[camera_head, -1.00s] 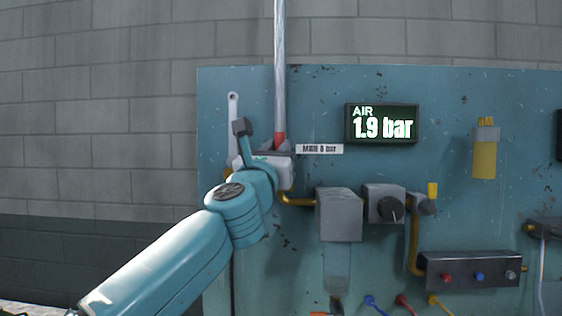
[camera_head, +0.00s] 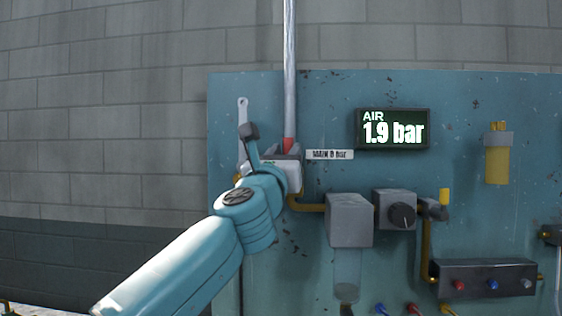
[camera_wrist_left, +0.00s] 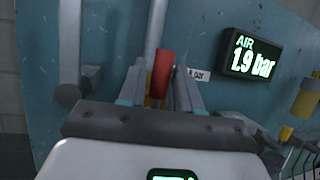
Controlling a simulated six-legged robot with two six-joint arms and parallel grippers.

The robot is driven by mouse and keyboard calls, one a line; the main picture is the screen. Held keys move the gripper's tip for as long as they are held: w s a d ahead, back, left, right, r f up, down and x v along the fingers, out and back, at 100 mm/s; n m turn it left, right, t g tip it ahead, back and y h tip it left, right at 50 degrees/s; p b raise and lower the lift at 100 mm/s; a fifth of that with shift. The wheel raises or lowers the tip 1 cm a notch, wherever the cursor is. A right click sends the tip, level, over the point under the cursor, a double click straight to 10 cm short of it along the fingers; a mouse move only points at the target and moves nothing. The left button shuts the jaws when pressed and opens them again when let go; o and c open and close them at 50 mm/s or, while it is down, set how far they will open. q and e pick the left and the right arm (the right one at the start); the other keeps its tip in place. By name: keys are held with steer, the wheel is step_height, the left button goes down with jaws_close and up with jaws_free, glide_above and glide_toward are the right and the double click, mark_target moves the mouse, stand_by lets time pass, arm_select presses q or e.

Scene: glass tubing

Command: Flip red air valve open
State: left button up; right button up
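The red air valve handle (camera_head: 289,145) shows as a small red piece in front of the grey vertical pipe, just above my left gripper (camera_head: 287,155). In the left wrist view the red handle (camera_wrist_left: 162,74) stands roughly upright between the two fingers of my left gripper (camera_wrist_left: 161,82). The fingers are apart, one on each side of the handle, with a narrow gap showing near the tips. The valve body is hidden behind the gripper. The air display (camera_head: 393,129) reads 1.9 bar. My right gripper is not in view.
A label (camera_head: 330,154) sits right of the handle. A grey wrench-like bar (camera_head: 243,125) hangs to its left. Grey boxes with yellow piping (camera_head: 349,220), a knob (camera_head: 402,215) and a yellow cylinder (camera_head: 498,163) are on the blue panel (camera_head: 300,265) further right.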

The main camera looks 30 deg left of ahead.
arm_select(q)
steer(key=b+v, duration=0.6)
steer(key=v, duration=1)
steer(key=shift+b, duration=0.35)
steer(key=shift+s, duration=0.1)
